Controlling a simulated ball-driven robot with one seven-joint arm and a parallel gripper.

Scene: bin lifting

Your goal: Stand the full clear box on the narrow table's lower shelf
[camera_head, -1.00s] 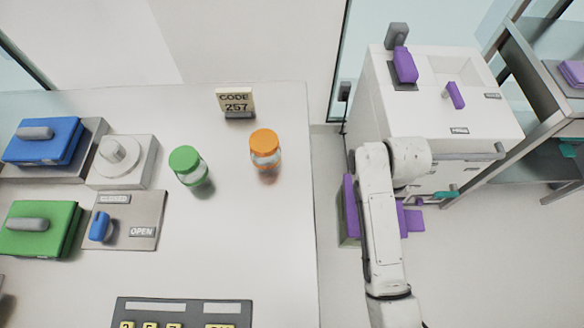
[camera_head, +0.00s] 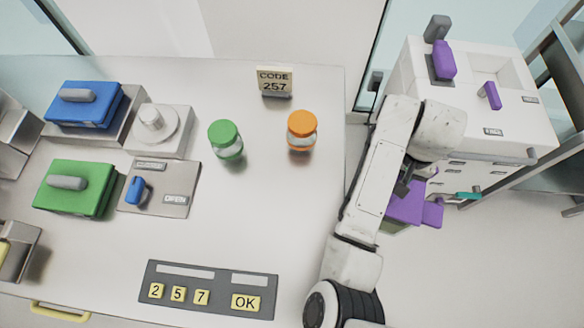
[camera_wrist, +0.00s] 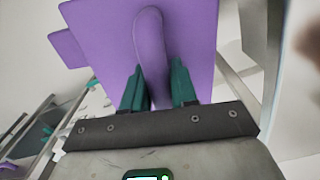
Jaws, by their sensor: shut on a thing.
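My gripper (camera_wrist: 158,90) has its two teal fingers shut on the upright handle (camera_wrist: 150,45) of a purple lid (camera_wrist: 190,30), which fills the upper wrist view. In the head view the purple lid (camera_head: 404,208) shows below and right of my arm, beyond the bench's right edge. A strip of greenish clear box wall (camera_head: 395,228) shows under it. Most of the box and its contents are hidden by the lid and my arm. I cannot surely pick out the narrow table or its lower shelf.
A white bench (camera_head: 270,210) on the left carries a green-capped jar (camera_head: 226,140), an orange-capped jar (camera_head: 302,131), blue and green lidded boxes and a keypad (camera_head: 210,290). A white cabinet (camera_head: 465,110) stands behind the lid. A metal-framed rack (camera_head: 540,160) is at right. Floor at lower right looks clear.

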